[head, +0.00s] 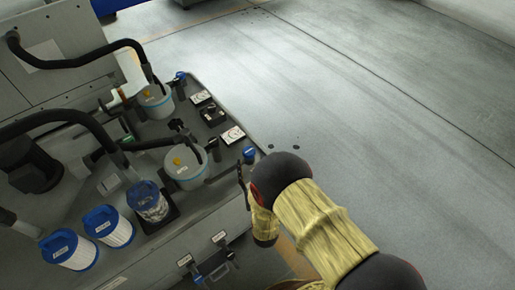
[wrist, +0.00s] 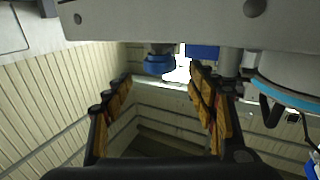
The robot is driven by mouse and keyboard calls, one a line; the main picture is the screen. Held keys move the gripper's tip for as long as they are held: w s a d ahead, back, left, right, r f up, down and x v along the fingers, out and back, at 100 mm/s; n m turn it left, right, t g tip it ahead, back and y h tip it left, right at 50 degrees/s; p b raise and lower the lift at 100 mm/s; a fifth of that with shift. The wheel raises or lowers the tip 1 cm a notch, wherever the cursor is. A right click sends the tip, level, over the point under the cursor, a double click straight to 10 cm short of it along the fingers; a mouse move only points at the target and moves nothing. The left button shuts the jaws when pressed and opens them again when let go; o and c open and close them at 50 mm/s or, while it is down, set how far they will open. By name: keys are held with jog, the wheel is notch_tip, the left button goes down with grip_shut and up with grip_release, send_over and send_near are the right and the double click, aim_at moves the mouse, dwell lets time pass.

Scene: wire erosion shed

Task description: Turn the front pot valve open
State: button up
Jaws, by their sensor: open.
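The front pot (head: 186,168) is a pale cylinder with a yellow knob on its lid, on the machine bench in the head view. A blue valve handle (head: 249,153) sits at the bench edge to its right. In the wrist view a blue round knob (wrist: 158,65) shows beyond and between my fingers, apparently the same valve. My gripper (wrist: 160,103) is open and empty, its orange-padded fingers apart on both sides, not touching the knob. In the head view my gripper (head: 243,184) is just below the valve, largely hidden by my arm.
A rear pot (head: 157,103) and another blue valve handle (head: 180,75) stand farther back. Filter canisters (head: 108,226), black hoses (head: 75,120) and small gauges (head: 232,135) crowd the bench. The floor (head: 370,110) to the right is clear.

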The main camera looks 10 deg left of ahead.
aim_at(250, 156)
jog(key=b+x, duration=0.2)
jog(key=x, duration=0.5)
jog(key=shift+w+a, duration=0.1)
jog(key=shift+w, duration=0.2)
jog(key=c, duration=1.1)
jog(key=shift+c, duration=0.4)
